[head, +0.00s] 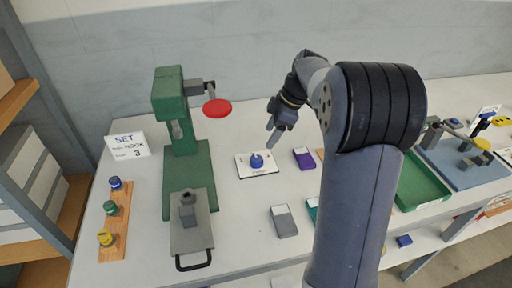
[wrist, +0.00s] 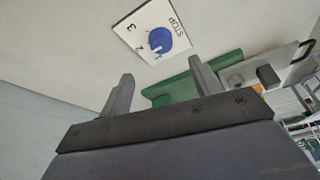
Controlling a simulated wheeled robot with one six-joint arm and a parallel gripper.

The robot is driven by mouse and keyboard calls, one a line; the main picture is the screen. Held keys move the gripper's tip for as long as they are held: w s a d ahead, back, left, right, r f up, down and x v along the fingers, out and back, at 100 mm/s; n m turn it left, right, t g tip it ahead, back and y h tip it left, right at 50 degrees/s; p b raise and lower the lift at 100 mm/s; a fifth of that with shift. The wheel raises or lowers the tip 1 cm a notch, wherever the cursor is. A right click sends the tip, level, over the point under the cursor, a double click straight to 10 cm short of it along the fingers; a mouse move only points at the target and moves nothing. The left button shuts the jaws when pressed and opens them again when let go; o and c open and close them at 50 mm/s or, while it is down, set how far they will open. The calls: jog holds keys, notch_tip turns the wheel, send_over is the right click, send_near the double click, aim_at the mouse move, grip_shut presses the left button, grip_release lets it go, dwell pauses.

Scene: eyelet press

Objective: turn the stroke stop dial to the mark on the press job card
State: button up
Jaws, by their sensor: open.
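The stroke stop dial is a blue knob (head: 257,160) on a white plate (head: 243,172) lying on the bench right of the green press. In the wrist view the dial (wrist: 163,38) shows beyond my fingertips, with marks 1, 2, 3 and the word STOP on its plate (wrist: 128,30). Its white pointer appears to be on the 1 side, but the exact mark is hard to tell. The press job card (head: 127,147) stands at the left and reads SET, HOOK, and 3. My gripper (head: 275,134) is open and empty, above and apart from the dial; it also shows in the wrist view (wrist: 160,78).
The green press (head: 172,95) with a red disc (head: 217,108) stands left of the dial. A purple block (head: 304,158) and a grey block (head: 284,221) lie nearby. A wooden strip (head: 115,225) holds coloured knobs. A green tray (head: 422,183) is at right.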

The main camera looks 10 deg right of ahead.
aim_at(257, 158)
jog(key=x, duration=1)
jog(key=shift+s+a+f, duration=0.1)
jog(key=shift+s+f, duration=0.05)
jog(key=shift+f, duration=0.05)
jog(key=c, duration=1)
jog(key=shift+o, duration=0.2)
